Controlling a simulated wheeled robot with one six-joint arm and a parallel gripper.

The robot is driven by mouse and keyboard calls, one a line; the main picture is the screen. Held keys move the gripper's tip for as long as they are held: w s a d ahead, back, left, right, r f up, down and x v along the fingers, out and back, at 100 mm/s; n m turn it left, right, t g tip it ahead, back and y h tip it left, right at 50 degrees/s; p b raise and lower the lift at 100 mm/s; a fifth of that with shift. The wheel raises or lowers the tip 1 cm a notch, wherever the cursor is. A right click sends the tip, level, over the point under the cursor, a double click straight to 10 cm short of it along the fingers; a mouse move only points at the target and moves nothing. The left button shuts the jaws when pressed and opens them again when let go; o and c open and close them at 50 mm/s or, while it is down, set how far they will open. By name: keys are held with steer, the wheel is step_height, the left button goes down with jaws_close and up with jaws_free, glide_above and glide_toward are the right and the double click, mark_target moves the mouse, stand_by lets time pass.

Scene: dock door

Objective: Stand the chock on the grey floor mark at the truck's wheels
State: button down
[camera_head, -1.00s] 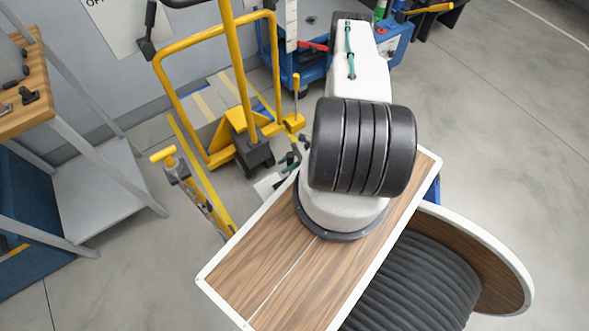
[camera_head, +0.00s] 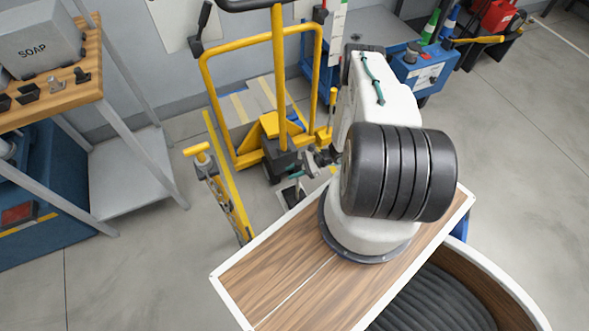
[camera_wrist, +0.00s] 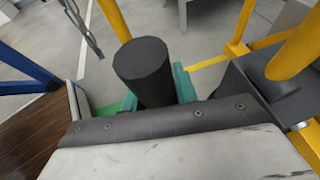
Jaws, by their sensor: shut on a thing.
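My gripper (camera_wrist: 160,95) has teal fingers and is shut on a dark, round-ended piece, which looks like the chock (camera_wrist: 143,72). It stands out from between the fingers in the wrist view. In the head view my gripper (camera_head: 308,168) is small and partly hidden behind my arm, close beside the yellow truck (camera_head: 278,90). The truck has a tall looped handle and a dark block low at its front. I cannot make out its wheels or the grey floor mark clearly.
A yellow-handled jack-like tool (camera_head: 208,165) stands left of the truck. A wooden-topped bench (camera_head: 60,100) with a soap box (camera_head: 40,45) is at the left. A blue cart (camera_head: 415,70) stands behind my arm. Bare floor lies at left front and right.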

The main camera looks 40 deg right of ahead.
steer(key=shift+f, duration=0.55)
steer(key=c, duration=1.1)
jaws_free()
steer(key=shift+f, duration=0.1)
steer(key=v, duration=0.7)
steer(key=shift+s+d+r, duration=0.15)
steer(key=shift+d+r, duration=0.05)
steer(key=shift+r, duration=0.1)
